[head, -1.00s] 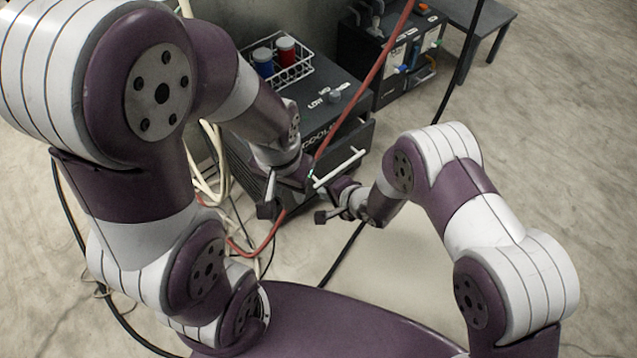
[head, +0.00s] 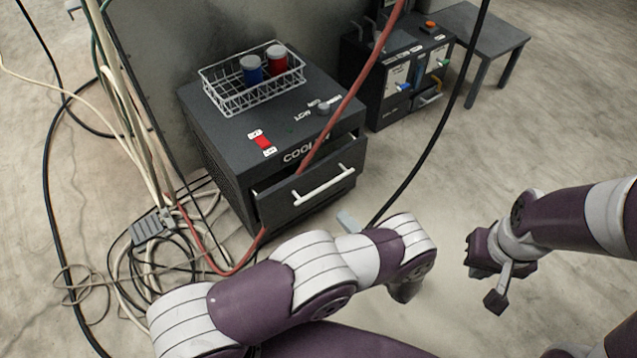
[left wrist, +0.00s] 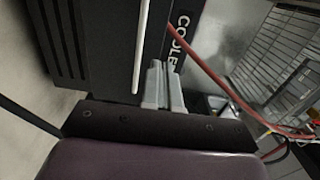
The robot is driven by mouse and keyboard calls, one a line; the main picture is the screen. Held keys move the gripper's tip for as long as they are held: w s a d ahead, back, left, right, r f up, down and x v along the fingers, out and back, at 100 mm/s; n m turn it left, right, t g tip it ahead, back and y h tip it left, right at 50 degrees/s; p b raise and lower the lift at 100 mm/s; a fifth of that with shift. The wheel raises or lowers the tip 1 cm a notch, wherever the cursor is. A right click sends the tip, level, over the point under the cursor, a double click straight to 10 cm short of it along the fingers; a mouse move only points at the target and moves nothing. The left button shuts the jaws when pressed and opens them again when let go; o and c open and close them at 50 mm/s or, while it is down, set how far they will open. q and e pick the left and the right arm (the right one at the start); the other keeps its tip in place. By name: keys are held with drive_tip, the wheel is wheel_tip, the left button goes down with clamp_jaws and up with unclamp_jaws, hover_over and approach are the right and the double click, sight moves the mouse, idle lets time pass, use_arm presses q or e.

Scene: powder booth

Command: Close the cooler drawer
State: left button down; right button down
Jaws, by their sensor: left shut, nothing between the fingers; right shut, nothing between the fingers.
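The black cooler (head: 225,150) stands on the floor, with its drawer (head: 285,206) pulled part way out and a dark gap behind the drawer front. The drawer's white bar handle (head: 323,185) is in plain view and also shows as a pale bar in the left wrist view (left wrist: 140,45). My left gripper (head: 347,220) is mostly hidden behind its own arm, in front of and below the drawer. In the left wrist view its fingers (left wrist: 163,85) are shut and empty, pointing toward the cooler front beside the handle. My right gripper (head: 495,285) is shut and empty, well right of the drawer.
A wire basket (head: 228,98) with a blue and a red jar sits on top. Cables and a power strip (head: 152,227) lie left.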

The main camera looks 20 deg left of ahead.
sight(307, 175)
use_arm(q)
drive_tip(key=b+x, duration=0.5)
drive_tip(key=x, duration=0.8)
drive_tip(key=shift+w+a+f, duration=0.1)
drive_tip(key=shift+w+a, duration=0.05)
drive_tip(key=shift+w, duration=0.1)
drive_tip(key=shift+w+a, duration=0.1)
drive_tip(key=shift+a, duration=0.05)
drive_tip(key=x, duration=0.5)
drive_tip(key=shift+w+r, duration=0.15)
drive_tip(key=shift+r, duration=0.2)
